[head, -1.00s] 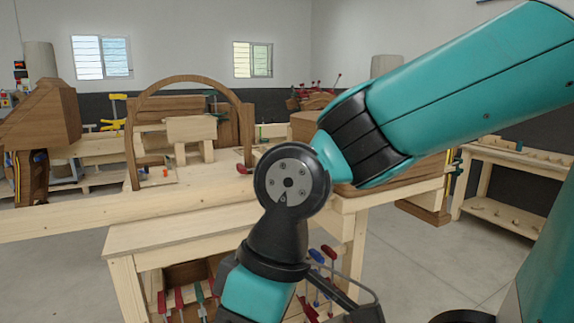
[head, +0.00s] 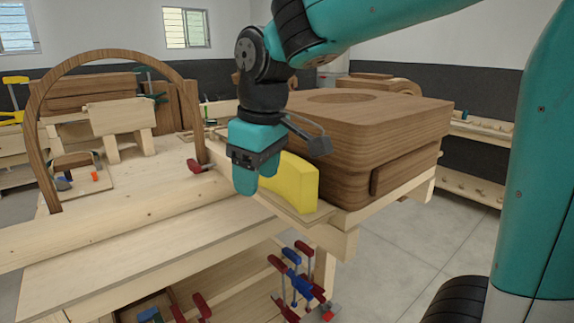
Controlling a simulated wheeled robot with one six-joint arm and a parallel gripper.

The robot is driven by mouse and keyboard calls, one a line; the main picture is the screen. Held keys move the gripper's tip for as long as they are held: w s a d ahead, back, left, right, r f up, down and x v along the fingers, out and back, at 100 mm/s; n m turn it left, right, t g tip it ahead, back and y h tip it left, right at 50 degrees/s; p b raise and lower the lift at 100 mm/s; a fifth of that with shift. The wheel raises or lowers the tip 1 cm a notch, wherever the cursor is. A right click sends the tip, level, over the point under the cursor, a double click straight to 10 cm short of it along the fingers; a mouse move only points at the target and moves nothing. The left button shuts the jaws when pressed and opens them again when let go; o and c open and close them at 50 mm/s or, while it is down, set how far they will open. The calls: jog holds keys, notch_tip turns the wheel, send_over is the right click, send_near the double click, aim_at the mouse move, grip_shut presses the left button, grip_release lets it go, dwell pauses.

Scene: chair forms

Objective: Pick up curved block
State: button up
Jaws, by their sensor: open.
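A yellow curved block (head: 297,183) lies on the wooden workbench near its right front edge, in the head view. My gripper (head: 256,185) points down at the block's left end, with its teal fingers in front of that end. The gripper hides the left part of the block. The fingers are open; I cannot tell whether they touch the block.
A large brown wooden form (head: 390,130) stands just behind and right of the block. A thin wooden arch (head: 110,65) stands at the left of the bench. Red and blue clamps (head: 296,270) hang below the bench edge.

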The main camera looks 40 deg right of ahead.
jog(key=w+d+r+m+h+p, duration=0.2)
jog(key=w+d+r+m+p, duration=0.1)
jog(key=w+d+r, duration=0.85)
jog(key=b, duration=0.2)
send_over(285, 156)
jog(key=shift+m, duration=0.3)
jog(key=f, duration=0.9)
jog(key=shift+s+a+f, duration=0.2)
jog(key=shift+s+f, duration=0.05)
jog(key=shift+s, duration=0.1)
jog(key=shift+p+x, duration=1.25)
jog(key=shift+x, duration=1.7)
jog(key=shift+s+a, duration=0.1)
jog(key=shift+a, duration=0.05)
grip_shut()
